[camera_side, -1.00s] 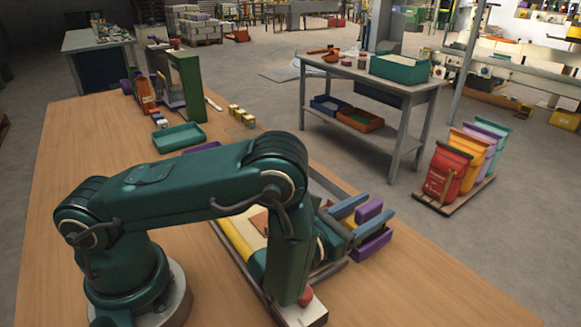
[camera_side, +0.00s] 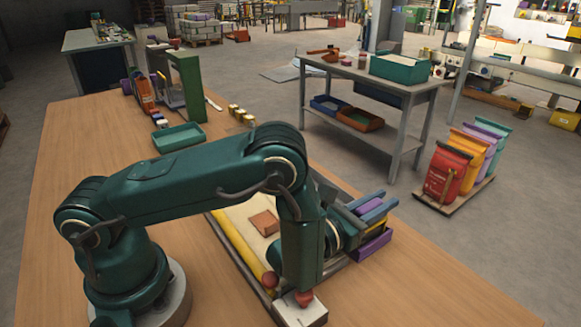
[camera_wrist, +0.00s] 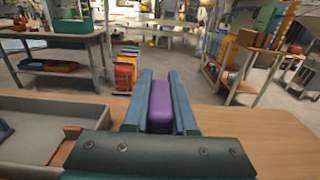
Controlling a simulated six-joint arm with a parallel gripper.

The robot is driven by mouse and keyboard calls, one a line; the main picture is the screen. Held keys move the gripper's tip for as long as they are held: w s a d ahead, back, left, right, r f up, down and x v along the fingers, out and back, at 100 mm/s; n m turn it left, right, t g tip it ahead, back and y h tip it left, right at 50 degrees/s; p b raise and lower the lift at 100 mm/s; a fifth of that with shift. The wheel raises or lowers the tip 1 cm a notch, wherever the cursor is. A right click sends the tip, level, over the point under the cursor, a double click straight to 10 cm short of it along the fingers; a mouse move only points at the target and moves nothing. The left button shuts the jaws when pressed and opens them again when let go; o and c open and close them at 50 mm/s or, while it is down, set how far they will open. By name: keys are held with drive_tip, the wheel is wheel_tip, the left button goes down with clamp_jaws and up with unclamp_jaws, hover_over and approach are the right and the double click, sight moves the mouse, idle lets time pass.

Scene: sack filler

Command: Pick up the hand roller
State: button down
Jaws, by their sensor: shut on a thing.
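My gripper (camera_side: 368,206) is at the right end of the grey tray, at the table's right side. Its two blue fingers are closed on a purple rounded block (camera_wrist: 161,107), seen between them in the wrist view. The block also shows between the fingers in the side view (camera_side: 363,207). I cannot tell whether this block is part of the hand roller; no roller shape shows clearly. Another purple piece (camera_side: 372,246) with a yellow part lies just below the fingers. My wrist hides part of the tray.
The grey tray (camera_wrist: 38,106) holds a brown block (camera_side: 264,223) and has a yellow bar (camera_side: 240,247) along its near side. A green tray (camera_side: 179,137) and a green frame (camera_side: 187,87) stand farther back. Coloured sacks (camera_side: 463,160) stand on the floor right. The table's left is clear.

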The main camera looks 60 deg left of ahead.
drive_tip(key=shift+r, duration=0.15)
wheel_tip(320, 180, up, 12)
drive_tip(key=d, duration=0.1)
drive_tip(key=s+a+r+n+g+y, duration=0.1)
drive_tip(key=s+a+n+g+y, duration=0.6)
drive_tip(key=s+a+n+y, duration=0.3)
drive_tip(key=s+n+y, duration=0.1)
drive_tip(key=s+y, duration=0.3)
drive_tip(key=shift+s+a+r+g+y, duration=0.2)
drive_tip(key=shift+a+r+g+y, duration=0.1)
drive_tip(key=shift+y, duration=0.1)
